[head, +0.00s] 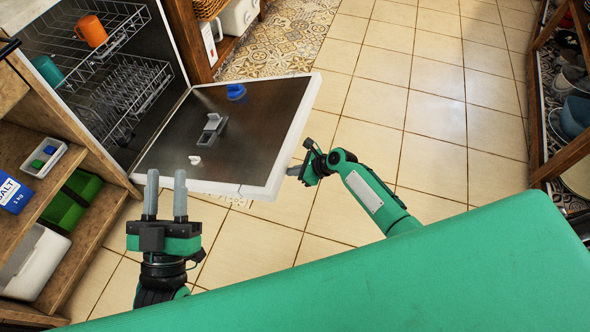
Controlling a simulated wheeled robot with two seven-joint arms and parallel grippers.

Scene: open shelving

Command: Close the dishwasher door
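The dishwasher (150,50) stands open at the upper left. Its door (262,130) is folded down and roughly level, with the dark inner panel and white rim showing. My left gripper (165,180) points away from me at the door's near left corner, its two grey fingers apart and empty. In this view its fingertips overlap the door's near edge; I cannot tell if they touch. My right gripper (294,171) is beside the door's near right corner, seen side-on. Its fingers mostly overlap, so its opening is unclear, and contact with the door cannot be told.
Open shelves with a salt pack (12,194) and a green bin (72,201) stand at left. Another shelf of dishes (574,115) is at right. The tiled floor (430,110) between is clear.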

